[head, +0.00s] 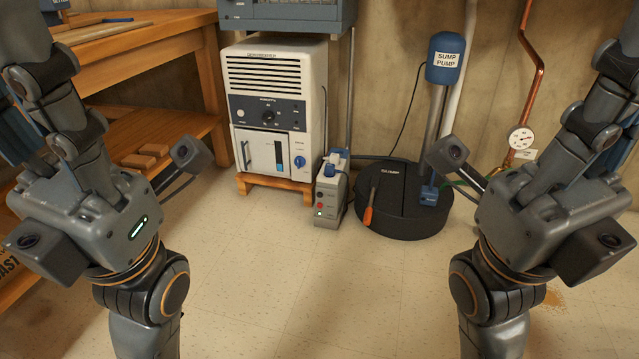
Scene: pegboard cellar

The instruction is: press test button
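A small grey box (330,200) with a blue plug on top stands on the floor in the middle of the head view. Its front has a red spot (320,205) and a lit green spot (319,213). The labels are too small to read, so I cannot tell which control is the test button.
A white dehumidifier (277,82) stands on a wooden base behind the box. A black sump lid (402,205) with a sump pump (446,58) is at its right. An orange-handled screwdriver (368,214) leans there. A wooden bench (150,45) is at left. The floor in front is clear.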

